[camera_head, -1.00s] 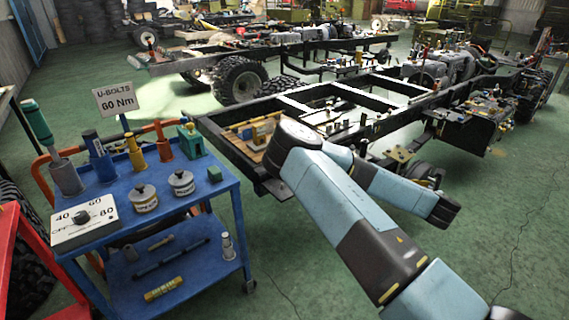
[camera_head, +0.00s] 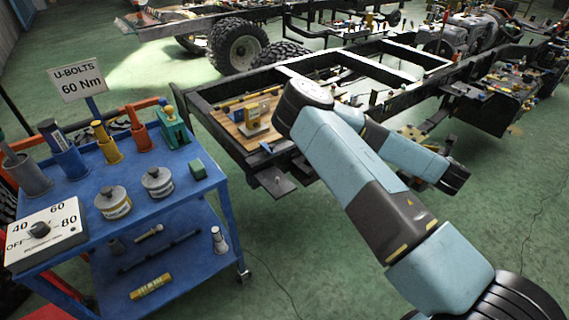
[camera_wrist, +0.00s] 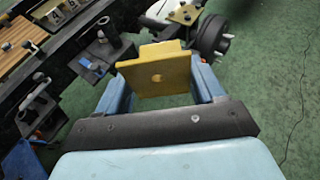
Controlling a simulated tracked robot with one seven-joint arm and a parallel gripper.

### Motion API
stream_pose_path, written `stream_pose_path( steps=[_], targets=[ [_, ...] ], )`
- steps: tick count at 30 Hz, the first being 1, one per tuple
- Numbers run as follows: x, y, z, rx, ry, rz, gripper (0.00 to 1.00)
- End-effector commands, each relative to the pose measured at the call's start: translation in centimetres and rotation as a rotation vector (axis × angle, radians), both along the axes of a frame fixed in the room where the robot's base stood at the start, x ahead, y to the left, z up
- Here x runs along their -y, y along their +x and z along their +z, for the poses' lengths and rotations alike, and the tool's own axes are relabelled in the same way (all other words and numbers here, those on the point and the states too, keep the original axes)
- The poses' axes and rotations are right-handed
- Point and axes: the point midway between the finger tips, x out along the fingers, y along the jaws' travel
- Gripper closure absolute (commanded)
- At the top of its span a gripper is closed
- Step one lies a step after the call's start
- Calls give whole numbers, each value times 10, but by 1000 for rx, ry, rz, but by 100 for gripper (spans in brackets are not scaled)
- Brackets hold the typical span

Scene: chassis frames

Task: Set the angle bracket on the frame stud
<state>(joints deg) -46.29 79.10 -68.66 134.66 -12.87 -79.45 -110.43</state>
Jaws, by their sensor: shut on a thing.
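The angle bracket (camera_wrist: 158,76) is a yellow bent plate with a round hole. It fills the middle of the wrist view. My gripper (camera_wrist: 166,82) is shut on it, with a light blue finger at each side. In the head view my forearm reaches toward the right of the near frame end, and I cannot make out the bracket there. The dark chassis frame (camera_head: 215,118) runs from the centre to the upper right. In the wrist view upright dark studs or pegs stand along the frame, one (camera_wrist: 104,46) left of the bracket; I cannot tell which is the frame stud.
A blue tool trolley (camera_head: 226,200) with cans and tool holders stands at the left. A wooden tray (camera_head: 240,115) sits in the frame's end. A yellow plate (camera_wrist: 185,14) lies by a wheel hub (camera_wrist: 216,36) beyond the bracket.

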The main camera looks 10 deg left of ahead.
Motion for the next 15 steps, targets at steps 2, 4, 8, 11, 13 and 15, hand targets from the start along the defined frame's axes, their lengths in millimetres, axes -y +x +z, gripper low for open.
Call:
stream_pose_path(
  steps=[2, 4, 8, 11, 13, 15],
  targets=[
    [-2, 1, 0, 1, 0, 3, 80],
    [-8, 1, 0, 1, 0, 13, 80],
    [-36, 4, -1, 1, 0, 62, 80],
    [-74, 6, -3, 1, 0, 129, 80],
    [-106, 6, -5, 1, 0, 185, 80],
    [-139, 4, -6, 1, 0, 243, 80]
  ],
)
